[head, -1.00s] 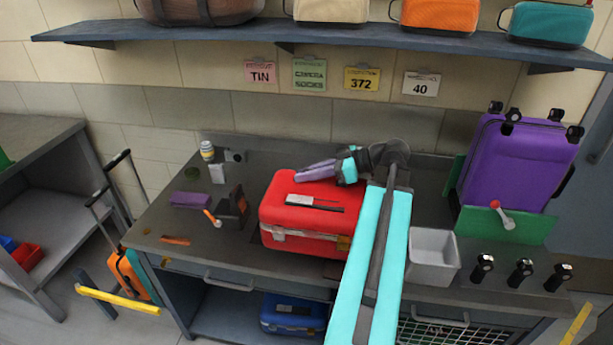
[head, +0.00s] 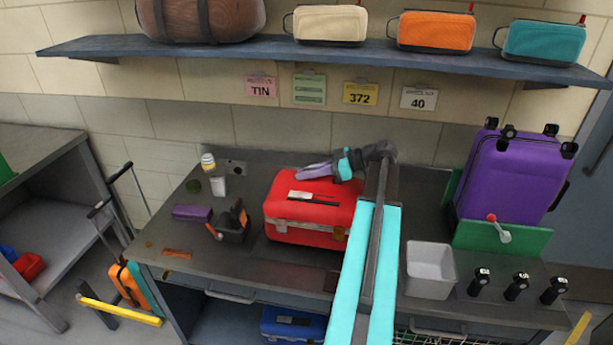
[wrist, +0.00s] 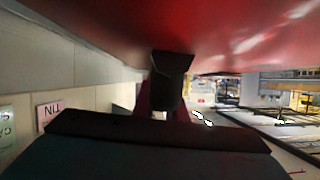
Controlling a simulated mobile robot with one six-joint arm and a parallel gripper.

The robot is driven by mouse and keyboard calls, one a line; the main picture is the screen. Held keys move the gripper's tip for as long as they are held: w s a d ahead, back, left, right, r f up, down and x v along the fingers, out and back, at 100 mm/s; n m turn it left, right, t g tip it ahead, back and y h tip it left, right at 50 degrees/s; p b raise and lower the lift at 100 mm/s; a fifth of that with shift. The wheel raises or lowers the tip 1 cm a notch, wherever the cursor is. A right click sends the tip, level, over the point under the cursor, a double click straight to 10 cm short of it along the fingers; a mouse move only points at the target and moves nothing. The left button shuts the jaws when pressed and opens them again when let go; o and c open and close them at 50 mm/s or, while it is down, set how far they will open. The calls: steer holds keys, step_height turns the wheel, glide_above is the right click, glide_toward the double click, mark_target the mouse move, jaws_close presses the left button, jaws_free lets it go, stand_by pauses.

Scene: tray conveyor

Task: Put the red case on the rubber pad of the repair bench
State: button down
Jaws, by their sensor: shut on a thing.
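The red case (head: 310,222) is at the middle of the repair bench (head: 270,262), upright, with a pale label on its top. My gripper (head: 314,170) reaches across its rear top edge and is shut on it. In the wrist view the red case (wrist: 150,30) fills the upper part, just above the dark gripper parts (wrist: 172,80). The exact grip point is hidden. The case looks slightly clear of the bench top, though its underside is hard to see. I cannot make out the rubber pad for certain; a dark patch (head: 310,279) lies in front of the case.
A tool holder (head: 232,226), a purple box (head: 192,213) and a bottle (head: 209,164) stand to the left. A white bin (head: 430,272), black knobs (head: 517,287) and a purple suitcase (head: 505,175) are to the right. A shelf (head: 270,49) with bags hangs above.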

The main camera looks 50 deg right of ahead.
steer(key=shift+w+d, duration=0.3)
steer(key=shift+w+d+r, duration=0.1)
steer(key=shift+w+d+p, duration=0.2)
steer(key=shift+d+p, duration=0.05)
steer(key=shift+p, duration=0.15)
steer(key=shift+f+p, duration=0.75)
steer(key=shift+f, duration=1.2)
steer(key=c, duration=1.8)
jaws_free()
